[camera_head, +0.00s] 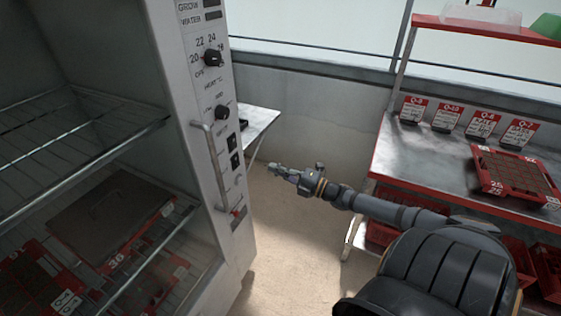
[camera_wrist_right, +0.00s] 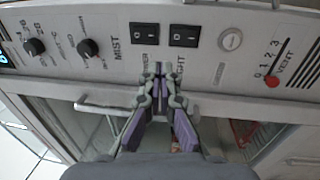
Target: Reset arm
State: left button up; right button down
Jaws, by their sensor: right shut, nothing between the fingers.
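My right gripper (camera_head: 281,171) reaches in from the lower right in the head view and points left toward the grey cabinet's control panel (camera_head: 222,130). It is shut and empty, with clear floor behind it. My left gripper is not in view.
The open cabinet at left has wire shelves (camera_head: 80,125) holding trays. A metal bench (camera_head: 440,165) with label cards and a red tray (camera_head: 515,172) stands at right. A vertical handle (camera_head: 210,165) sticks out from the panel. Floor (camera_head: 290,230) between is clear.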

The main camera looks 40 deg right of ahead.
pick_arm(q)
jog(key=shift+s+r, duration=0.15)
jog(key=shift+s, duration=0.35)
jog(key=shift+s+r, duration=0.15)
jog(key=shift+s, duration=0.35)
pick_arm(e)
jog(key=shift+s+d, duration=0.25)
jog(key=shift+s, duration=0.25)
